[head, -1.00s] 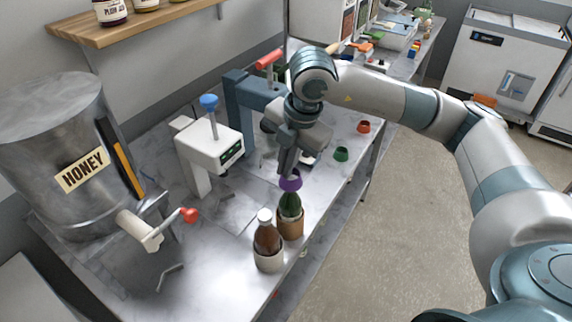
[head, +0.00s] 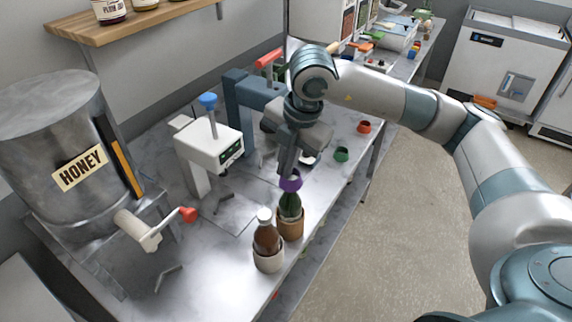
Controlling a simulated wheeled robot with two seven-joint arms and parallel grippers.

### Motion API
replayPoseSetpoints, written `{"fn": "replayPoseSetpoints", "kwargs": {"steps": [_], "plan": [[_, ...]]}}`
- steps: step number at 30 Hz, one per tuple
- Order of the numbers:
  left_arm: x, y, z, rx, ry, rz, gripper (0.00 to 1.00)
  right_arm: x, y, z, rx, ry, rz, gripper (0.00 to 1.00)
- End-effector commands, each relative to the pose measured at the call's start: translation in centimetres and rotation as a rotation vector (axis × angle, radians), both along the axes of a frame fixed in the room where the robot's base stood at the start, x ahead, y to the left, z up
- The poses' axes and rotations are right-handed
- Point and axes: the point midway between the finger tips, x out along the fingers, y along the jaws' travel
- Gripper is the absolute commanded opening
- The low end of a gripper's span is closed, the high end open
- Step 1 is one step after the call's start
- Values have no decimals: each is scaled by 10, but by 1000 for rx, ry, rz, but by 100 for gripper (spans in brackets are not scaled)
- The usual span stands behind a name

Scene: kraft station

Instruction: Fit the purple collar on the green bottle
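The purple collar (head: 290,182) is between the fingertips of my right gripper (head: 289,172), which points down over the bench. The green bottle (head: 290,206) stands upright in a brown holder (head: 291,226) directly below. The collar is at the top of the bottle's neck and hides its mouth; I cannot tell whether it is around the neck or just above it. My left gripper is not in view.
A brown bottle (head: 266,238) with a white cap stands in a pale holder just left of the green bottle. Green (head: 341,154) and red (head: 364,127) collars lie behind to the right. A white device (head: 208,148) and honey tank (head: 62,150) stand left.

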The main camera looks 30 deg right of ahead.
Motion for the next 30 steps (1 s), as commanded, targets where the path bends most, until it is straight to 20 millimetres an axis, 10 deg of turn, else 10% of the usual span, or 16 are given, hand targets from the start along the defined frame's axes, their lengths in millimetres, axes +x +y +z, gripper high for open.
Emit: {"fn": "replayPoseSetpoints", "kwargs": {"steps": [11,14,30], "plan": [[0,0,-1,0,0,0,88,0,0,-1,0,1,0,0],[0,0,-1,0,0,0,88,0,0,-2,-1,2,0,26],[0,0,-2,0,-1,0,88,-3,0,-7,-5,13,1,44]]}}
